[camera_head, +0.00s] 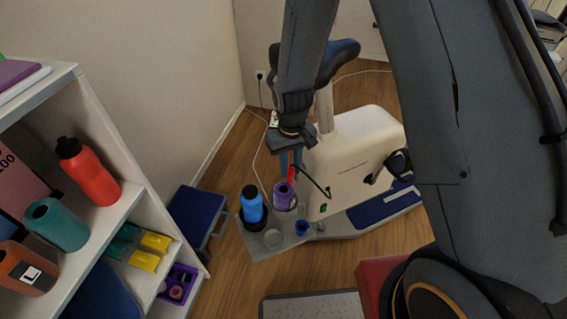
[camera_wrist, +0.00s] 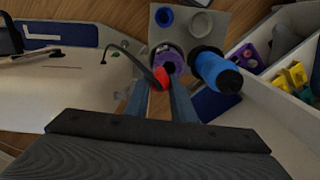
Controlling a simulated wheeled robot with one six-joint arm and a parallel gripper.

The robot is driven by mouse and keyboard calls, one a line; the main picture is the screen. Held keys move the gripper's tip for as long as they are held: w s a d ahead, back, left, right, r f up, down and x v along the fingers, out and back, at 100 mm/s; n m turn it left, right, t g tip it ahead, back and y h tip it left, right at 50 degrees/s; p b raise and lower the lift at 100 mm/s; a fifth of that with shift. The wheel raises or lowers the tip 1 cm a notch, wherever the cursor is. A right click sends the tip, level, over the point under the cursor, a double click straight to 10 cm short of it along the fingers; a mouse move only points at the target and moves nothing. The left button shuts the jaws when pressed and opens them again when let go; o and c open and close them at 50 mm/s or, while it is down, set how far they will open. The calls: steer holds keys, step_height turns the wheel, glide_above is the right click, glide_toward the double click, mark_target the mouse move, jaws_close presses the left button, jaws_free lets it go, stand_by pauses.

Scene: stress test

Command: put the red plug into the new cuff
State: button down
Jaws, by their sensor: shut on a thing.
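My gripper (camera_head: 291,170) points down over the tray, its blue fingers shut on the red plug (camera_head: 292,174). In the wrist view the red plug (camera_wrist: 161,77) shows between the fingertips, with a black cable curving away from it to the left. A purple cuff (camera_head: 284,197) stands upright on the grey tray just below the plug. It also shows in the wrist view (camera_wrist: 170,58), right beyond the plug, partly hidden by it. I cannot tell whether plug and cuff touch. Which cuff is the new one is not marked in view.
A blue bottle (camera_head: 251,207) stands close left of the purple cuff. A white exercise machine (camera_head: 352,150) stands behind and right.

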steer(key=shift+n, duration=0.3)
steer(key=shift+s+a+f+b, duration=0.1)
steer(key=shift+a+f+b, duration=0.25)
steer(key=shift+f+b, duration=0.55)
steer(key=shift+w+a+f+b, duration=0.1)
steer(key=shift+a+f+b, duration=0.35)
steer(key=shift+f, duration=0.7)
steer(key=shift+s+a+f+b, duration=0.1)
steer(key=shift+a+f+b, duration=0.1)
steer(key=shift+f+b, duration=0.75)
steer(key=shift+f, duration=0.1)
steer(key=c, duration=1.4)
jaws_free()
steer(key=shift+c, duration=0.2)
step_height(320, 180, up, 8)
